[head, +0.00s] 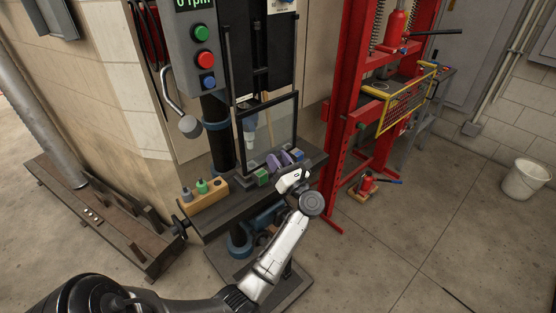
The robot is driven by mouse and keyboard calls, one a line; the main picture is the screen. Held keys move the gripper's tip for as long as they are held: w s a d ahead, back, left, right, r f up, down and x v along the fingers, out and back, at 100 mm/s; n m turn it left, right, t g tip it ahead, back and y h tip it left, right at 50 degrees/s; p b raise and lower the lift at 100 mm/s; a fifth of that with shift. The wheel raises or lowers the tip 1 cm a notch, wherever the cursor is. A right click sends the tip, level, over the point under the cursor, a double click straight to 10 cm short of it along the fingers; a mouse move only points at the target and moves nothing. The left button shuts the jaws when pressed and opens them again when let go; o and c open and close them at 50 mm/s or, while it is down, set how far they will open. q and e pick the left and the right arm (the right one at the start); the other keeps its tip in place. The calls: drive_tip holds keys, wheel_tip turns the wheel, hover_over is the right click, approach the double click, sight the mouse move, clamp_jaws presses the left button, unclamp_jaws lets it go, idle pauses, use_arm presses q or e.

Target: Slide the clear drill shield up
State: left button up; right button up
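The clear drill shield (268,125) is a see-through panel in a dark frame on the front of the drill press. It is low, with its bottom part near the press table (222,209). The drill chuck (250,123) shows behind it. My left gripper (291,179) is at the right part of the press table, near the shield's lower right corner. I cannot tell whether it touches the frame. Its fingers are too small and partly hidden to tell if they are open or shut. My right gripper is not in view.
A control box with a green button (201,32) and a red button (204,59) hangs left of the shield. A wooden block with bottles (204,194) and purple and green parts (279,159) sit on the table. A red shop press (350,120) stands to the right.

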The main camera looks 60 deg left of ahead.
sight(271, 105)
use_arm(q)
clamp_jaws()
drive_tip(key=shift+r, duration=0.1)
wheel_tip(271, 105, up, 15)
drive_tip(key=p, duration=0.7)
drive_tip(key=shift+r, duration=0.75)
drive_tip(key=shift+o, duration=2.2)
unclamp_jaws()
drive_tip(key=shift+f, duration=0.1)
